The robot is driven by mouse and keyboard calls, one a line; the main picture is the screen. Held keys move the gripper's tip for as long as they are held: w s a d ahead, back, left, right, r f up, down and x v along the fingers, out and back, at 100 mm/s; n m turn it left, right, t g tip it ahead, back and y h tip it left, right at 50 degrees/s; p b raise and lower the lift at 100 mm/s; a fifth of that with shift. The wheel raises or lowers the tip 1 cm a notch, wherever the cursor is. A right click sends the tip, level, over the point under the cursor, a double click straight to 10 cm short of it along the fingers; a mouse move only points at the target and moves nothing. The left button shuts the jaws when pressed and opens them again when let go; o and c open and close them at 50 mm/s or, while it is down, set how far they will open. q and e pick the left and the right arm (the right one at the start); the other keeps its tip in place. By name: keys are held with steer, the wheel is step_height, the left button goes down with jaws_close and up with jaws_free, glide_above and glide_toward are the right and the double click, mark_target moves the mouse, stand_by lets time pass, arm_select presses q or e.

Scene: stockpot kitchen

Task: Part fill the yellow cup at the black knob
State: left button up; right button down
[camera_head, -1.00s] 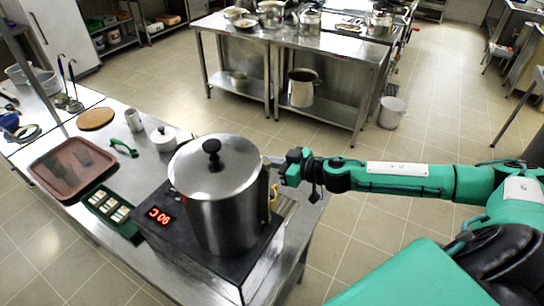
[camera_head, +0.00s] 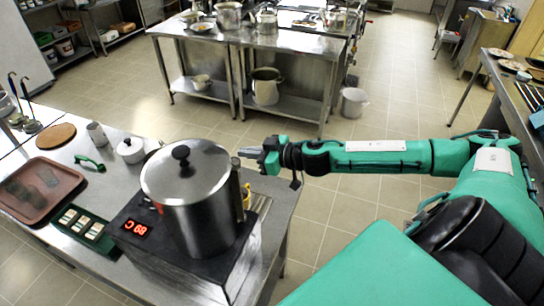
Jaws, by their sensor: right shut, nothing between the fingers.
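A large steel stockpot (camera_head: 200,215) with a lid and a black knob (camera_head: 181,153) on top stands on a black heater (camera_head: 175,255) with a red display. No other black knob shows clearly; the pot's far right side is hidden. A small yellow thing (camera_head: 247,195), likely the yellow cup, shows just right of the pot, partly hidden by its side handle. My right gripper (camera_head: 246,153) is shut and empty, pointing left, above and beyond the yellow thing and apart from the pot. My left gripper is out of view.
A second steel table (camera_head: 290,49) stands behind, across open floor.

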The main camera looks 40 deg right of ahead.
steer(key=b+v, duration=0.3)
steer(key=v, duration=0.3)
steer(key=shift+s+d, duration=0.25)
stand_by(0.8)
steer(key=shift+s+d+r, duration=0.1)
steer(key=shift+s+d, duration=0.1)
stand_by(0.6)
